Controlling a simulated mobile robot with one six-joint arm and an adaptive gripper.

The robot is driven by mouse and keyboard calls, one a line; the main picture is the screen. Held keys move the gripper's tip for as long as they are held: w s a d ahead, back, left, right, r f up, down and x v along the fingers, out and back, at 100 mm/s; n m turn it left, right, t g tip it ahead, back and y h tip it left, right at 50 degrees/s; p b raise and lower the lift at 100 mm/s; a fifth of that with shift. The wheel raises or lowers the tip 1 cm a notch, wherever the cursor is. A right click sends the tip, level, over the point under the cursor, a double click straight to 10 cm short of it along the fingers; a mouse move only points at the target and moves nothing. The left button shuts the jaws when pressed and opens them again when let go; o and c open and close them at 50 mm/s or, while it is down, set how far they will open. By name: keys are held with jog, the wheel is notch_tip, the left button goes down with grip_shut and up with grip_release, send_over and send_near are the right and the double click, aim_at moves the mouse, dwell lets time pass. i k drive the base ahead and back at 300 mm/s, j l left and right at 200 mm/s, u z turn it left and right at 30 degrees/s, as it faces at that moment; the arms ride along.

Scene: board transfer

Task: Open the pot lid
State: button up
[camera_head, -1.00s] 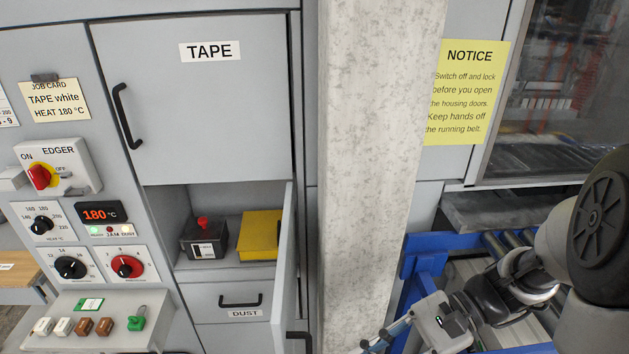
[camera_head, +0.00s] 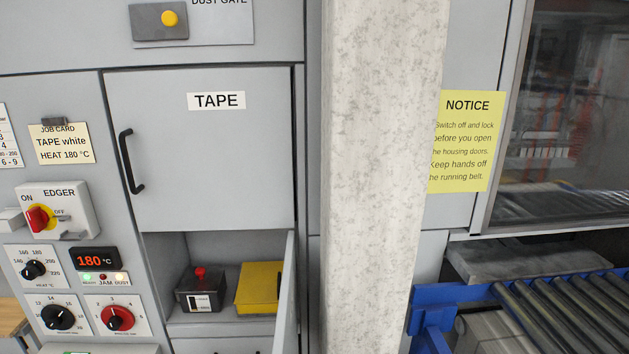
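I see nothing marked as a pot. In the open compartment below the TAPE door (camera_head: 210,165) stands a dark box (camera_head: 201,294) with a red knob on top and a white label with a black mark. Right of it is a yellow box-like piece (camera_head: 258,286) with a dark handle-like part at its right edge, partly hidden by the open door (camera_head: 285,300) of the compartment. I cannot tell whether either is the pot or its lid. My gripper is not in view.
A grey concrete column (camera_head: 370,170) stands right of the cabinet. A blue-framed roller conveyor (camera_head: 560,310) lies at the lower right. The EDGER switch panel (camera_head: 55,210), the 180 °C display (camera_head: 94,258) and dials (camera_head: 116,317) are at the left.

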aim_at(195, 279)
jog(key=l+u, duration=0.25)
jog(key=u, duration=0.15)
jog(key=l+u, duration=0.6)
jog(key=u, duration=0.15)
jog(key=i+j, duration=0.1)
jog(key=j, duration=0.25)
jog(key=i+j, duration=0.15)
jog(key=j, duration=0.2)
jog(key=i+j+u, duration=0.1)
jog(key=j, duration=0.25)
jog(key=i+j, duration=0.1)
jog(key=j, duration=0.25)
jog(key=i+l, duration=0.4)
